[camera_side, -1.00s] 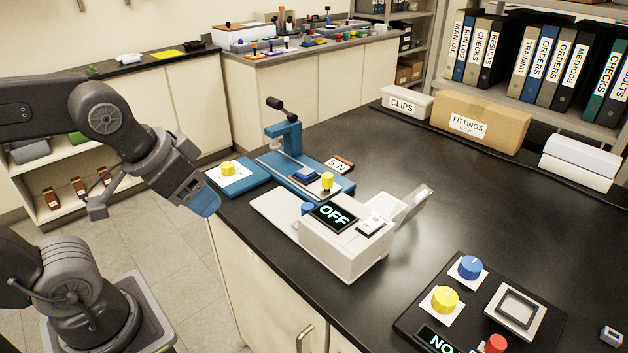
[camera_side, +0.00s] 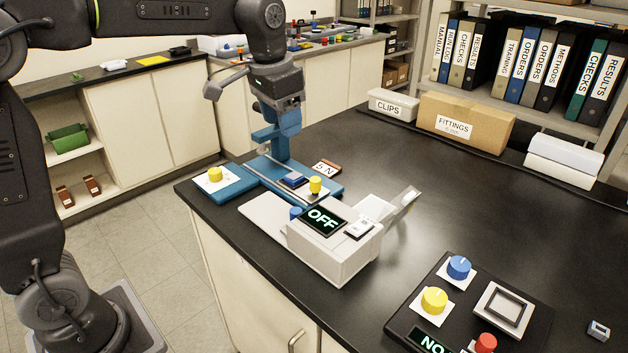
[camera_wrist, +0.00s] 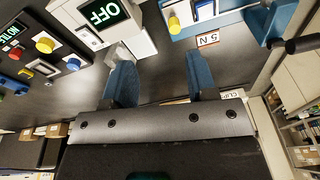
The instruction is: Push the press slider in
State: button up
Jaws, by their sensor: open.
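The blue press lies on the black bench, its base (camera_side: 258,172) visible in the side view, where my gripper covers most of its column. A blue block (camera_side: 294,178), possibly the slider, sits on the base near a yellow knob (camera_side: 315,185). In the wrist view, part of the press shows at the top right, with its blue column (camera_wrist: 270,22), black lever handle (camera_wrist: 304,44) and yellow knob (camera_wrist: 173,23). My gripper (camera_side: 272,134) points down and overlaps the column in the side view. Its blue fingers (camera_wrist: 161,75) are apart and empty.
A white unit with an OFF display (camera_side: 340,254) stands right of the press. A control panel with knobs (camera_side: 470,310) is at the front right. A clips box (camera_side: 392,105) and a fittings box (camera_side: 460,122) line the back. The bench's middle right is clear.

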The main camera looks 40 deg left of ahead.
jog(key=g, duration=0.2)
send_over(314, 179)
notch_tip(314, 179, down, 4)
jog(key=f+m, duration=0.1)
notch_tip(314, 179, down, 14)
jog(key=shift+s+d+r, duration=0.1)
jog(key=shift+r, duration=0.1)
jog(key=shift+c, duration=0.4)
grip_shut()
